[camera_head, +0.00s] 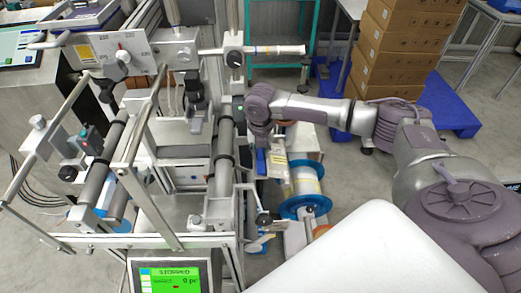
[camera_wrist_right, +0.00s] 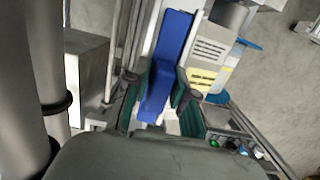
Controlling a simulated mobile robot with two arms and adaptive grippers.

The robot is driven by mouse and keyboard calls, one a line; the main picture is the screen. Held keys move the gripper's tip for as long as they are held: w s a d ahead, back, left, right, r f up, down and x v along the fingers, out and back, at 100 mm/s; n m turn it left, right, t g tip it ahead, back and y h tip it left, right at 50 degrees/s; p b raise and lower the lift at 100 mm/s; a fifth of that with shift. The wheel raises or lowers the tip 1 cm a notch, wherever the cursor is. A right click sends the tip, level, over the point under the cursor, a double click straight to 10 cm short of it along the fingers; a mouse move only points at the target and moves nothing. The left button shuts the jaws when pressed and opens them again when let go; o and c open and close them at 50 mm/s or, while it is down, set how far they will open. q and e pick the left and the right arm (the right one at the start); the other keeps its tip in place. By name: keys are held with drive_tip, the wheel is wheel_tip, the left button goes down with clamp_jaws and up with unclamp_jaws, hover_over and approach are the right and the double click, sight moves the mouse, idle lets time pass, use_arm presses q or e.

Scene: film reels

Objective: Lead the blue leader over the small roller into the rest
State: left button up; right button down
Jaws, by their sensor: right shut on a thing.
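The blue leader (camera_head: 261,162) hangs below my right gripper (camera_head: 262,148) in the head view, to the right of the machine frame. In the right wrist view the blue leader (camera_wrist_right: 173,45) is a flat strip between the green finger pads of my right gripper (camera_wrist_right: 160,100), which is shut on it. A grey roller (camera_head: 225,150) stands just left of the gripper, apart from the leader. I cannot tell for sure which roller is the small one, and I cannot make out the rest. My left gripper is not in view.
A blue-flanged reel (camera_head: 305,207) with a pale core lies right of the gripper. Machine bars and rollers crowd the left side. A green-screen panel (camera_head: 168,277) is at the bottom. Stacked boxes (camera_head: 400,45) stand at the back on a blue pallet (camera_head: 447,105).

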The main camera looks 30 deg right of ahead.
drive_tip(key=shift+s+a+f, duration=0.1)
drive_tip(key=shift+s+f, duration=0.2)
drive_tip(key=shift+f, duration=0.25)
drive_tip(key=c, duration=1)
unclamp_jaws()
drive_tip(key=shift+o, duration=0.6)
drive_tip(key=shift+w+f, duration=0.2)
drive_tip(key=shift+r, duration=0.2)
